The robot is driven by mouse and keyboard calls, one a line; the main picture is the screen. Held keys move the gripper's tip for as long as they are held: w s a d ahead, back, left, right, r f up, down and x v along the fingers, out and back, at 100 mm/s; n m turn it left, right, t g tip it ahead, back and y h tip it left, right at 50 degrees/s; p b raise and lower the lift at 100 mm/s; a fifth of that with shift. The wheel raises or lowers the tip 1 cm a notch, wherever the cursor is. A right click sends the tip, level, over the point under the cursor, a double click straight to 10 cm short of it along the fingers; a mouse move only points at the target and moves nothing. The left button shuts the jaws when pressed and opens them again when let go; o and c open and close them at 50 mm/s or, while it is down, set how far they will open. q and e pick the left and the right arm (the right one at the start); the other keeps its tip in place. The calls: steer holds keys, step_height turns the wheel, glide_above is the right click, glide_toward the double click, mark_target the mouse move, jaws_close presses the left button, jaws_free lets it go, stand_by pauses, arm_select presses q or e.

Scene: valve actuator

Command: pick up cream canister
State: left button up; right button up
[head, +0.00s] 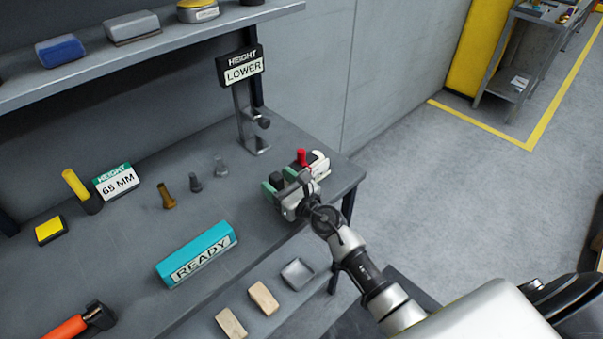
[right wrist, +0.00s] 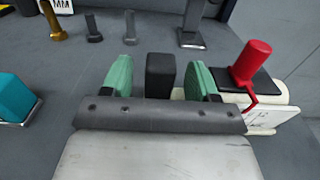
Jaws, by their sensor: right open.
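A cream canister-like item (head: 319,165) with a red handle (head: 301,157) sits near the right end of the workbench (head: 240,205). In the right wrist view its cream body (right wrist: 284,92) shows to the right of my gripper, with the red handle (right wrist: 251,64) standing up from a black top. My right gripper (head: 279,181) is open, low over the bench, with green finger pads. A small black block (right wrist: 160,75) stands between or just beyond the fingers, with gaps on both sides. The cream body is outside the fingers, close to the right one. My left gripper is not in view.
A teal READY block (head: 196,254) lies left of my gripper. Several small bolts, one brass (head: 166,196), stand behind it. A post with a HEIGHT LOWER sign (head: 241,68) rises at the back. A shelf (head: 170,42) overhangs the rear left.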

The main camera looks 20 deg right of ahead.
steer(key=shift+w+a, duration=0.25)
steer(key=shift+w, duration=0.3)
steer(key=shift+s, duration=0.1)
steer(key=shift+c, duration=1.2)
jaws_close()
steer(key=shift+d+r, duration=0.1)
steer(key=shift+r, duration=0.05)
